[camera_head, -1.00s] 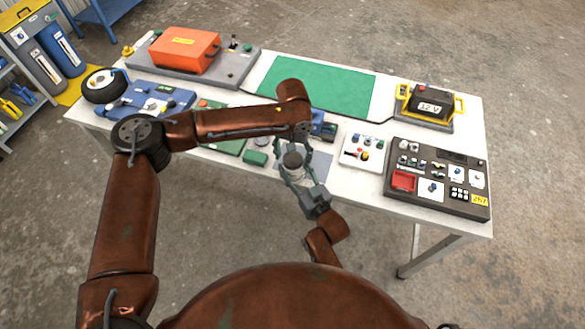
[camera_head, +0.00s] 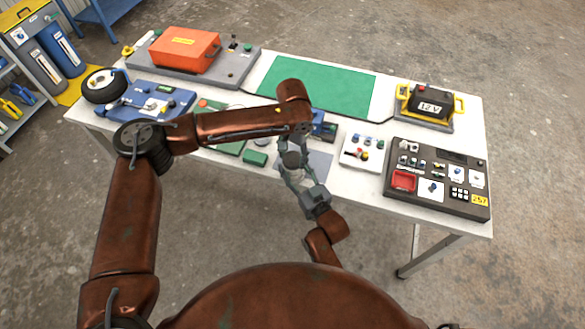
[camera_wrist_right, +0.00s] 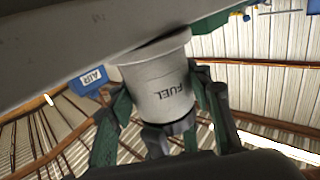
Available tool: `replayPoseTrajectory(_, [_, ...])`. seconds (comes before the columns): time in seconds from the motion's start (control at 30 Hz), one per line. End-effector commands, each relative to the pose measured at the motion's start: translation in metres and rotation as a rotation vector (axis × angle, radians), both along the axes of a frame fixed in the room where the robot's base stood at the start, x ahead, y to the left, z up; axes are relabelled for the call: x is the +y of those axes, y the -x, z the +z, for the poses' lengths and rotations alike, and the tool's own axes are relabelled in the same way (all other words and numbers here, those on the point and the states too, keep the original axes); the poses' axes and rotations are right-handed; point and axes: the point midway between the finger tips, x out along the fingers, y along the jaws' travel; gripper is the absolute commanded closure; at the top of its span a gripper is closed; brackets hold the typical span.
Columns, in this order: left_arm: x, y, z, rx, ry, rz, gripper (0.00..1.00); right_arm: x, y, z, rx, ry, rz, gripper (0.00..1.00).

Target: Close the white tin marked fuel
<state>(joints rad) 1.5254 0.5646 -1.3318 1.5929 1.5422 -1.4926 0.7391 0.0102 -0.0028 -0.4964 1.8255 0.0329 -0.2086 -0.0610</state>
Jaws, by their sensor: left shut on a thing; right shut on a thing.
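The white tin (camera_wrist_right: 160,80) marked FUEL shows in the right wrist view, its lettering upside down and its wide rim towards the picture's top. My right gripper (camera_wrist_right: 165,138) is shut on the tin, its fingers around the body. In the head view the tin is mostly hidden between the grippers. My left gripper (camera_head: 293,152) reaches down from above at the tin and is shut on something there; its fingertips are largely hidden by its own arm. My right gripper (camera_head: 300,182) comes up from the front. Whether a lid is seated on the tin cannot be told.
The white table (camera_head: 350,190) carries a dark control panel (camera_head: 438,178), a small white switch board (camera_head: 362,152), a yellow-framed 12 V battery (camera_head: 430,105), a green mat (camera_head: 317,87), an orange case (camera_head: 183,50) and a blue unit (camera_head: 150,102).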

Motion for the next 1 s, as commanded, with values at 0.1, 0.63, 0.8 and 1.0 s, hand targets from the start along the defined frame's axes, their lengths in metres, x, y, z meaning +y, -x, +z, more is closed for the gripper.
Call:
replayPoseTrajectory(0.1, [0.0, 0.0005, -0.0013, 0.002, 0.001, -0.23, 0.82, 0.0, -0.0002, 0.002, -0.003, -0.002, 0.0, 1.0])
replayPoseTrajectory(0.63, [0.0007, -0.0008, -0.001, 0.001, -0.001, -1.242, 0.82, -0.0001, -0.0003, 0.0022, -0.004, -0.002, 0.0, 1.0])
replayPoseTrajectory(0.8, [0.0009, -0.0011, -0.0007, 0.001, -0.003, -1.295, 0.82, -0.0001, -0.0002, 0.0022, -0.004, -0.002, 0.0, 1.0])
replayPoseTrajectory(1.0, [0.0009, -0.0011, -0.0007, 0.001, -0.003, -1.294, 0.41, 0.0, -0.0002, 0.0022, -0.004, -0.002, 0.0, 1.0])
